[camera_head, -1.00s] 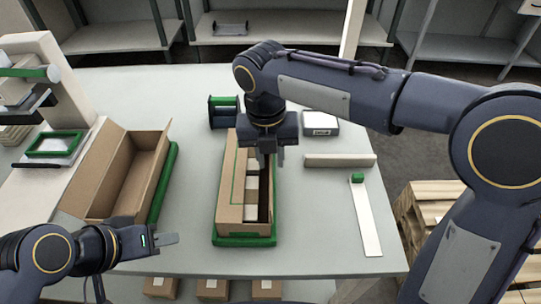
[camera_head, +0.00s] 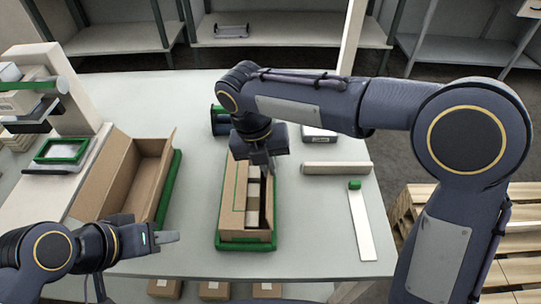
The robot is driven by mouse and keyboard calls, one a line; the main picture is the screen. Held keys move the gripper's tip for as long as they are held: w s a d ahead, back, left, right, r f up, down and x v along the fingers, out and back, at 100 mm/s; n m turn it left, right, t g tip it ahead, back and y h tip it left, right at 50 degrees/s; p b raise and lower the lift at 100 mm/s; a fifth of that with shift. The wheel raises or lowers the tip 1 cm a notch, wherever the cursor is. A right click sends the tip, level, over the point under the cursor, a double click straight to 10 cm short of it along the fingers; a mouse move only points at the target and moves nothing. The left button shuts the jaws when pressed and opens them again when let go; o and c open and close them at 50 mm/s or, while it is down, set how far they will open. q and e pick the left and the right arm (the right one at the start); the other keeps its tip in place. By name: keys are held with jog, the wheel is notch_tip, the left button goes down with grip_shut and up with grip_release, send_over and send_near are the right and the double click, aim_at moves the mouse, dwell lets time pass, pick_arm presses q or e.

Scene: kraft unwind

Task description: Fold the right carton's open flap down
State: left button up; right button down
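The right carton (camera_head: 232,208) is a brown box in a green-rimmed tray (camera_head: 246,245). A brown panel with a green line covers the left part of its top. The right part is open, and several pale boxes (camera_head: 252,216) show inside beside a dark gap. My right gripper (camera_head: 264,170) points down over the far end of the carton and hides part of it. Whether it touches a flap, and how far its fingers are apart, is unclear. My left gripper (camera_head: 166,238) is at the near left, apart from the right carton. Its fingers are seen side-on.
An open, empty-looking carton (camera_head: 128,180) stands at the left in another green tray. A pale bar (camera_head: 337,168) and a white strip with a green block (camera_head: 361,225) lie at the right. A green-and-black holder (camera_head: 220,120) stands behind the carton.

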jog(key=shift+a+f+h+p, duration=0.15)
jog(key=shift+a+h+p, duration=0.2)
jog(key=shift+h+p, duration=0.95)
jog(key=shift+a+f+h+p, duration=0.1)
jog(key=shift+a+h+p, duration=0.35)
jog(key=shift+p, duration=1.4)
jog(key=shift+a+f+h+p, duration=0.2)
jog(key=shift+h+p, duration=0.85)
jog(key=shift+p, duration=0.55)
jog(key=c, duration=1.6)
grip_release()
jog(key=shift+c, duration=0.2)
jog(key=b+v, duration=0.1)
jog(key=v, duration=0.7)
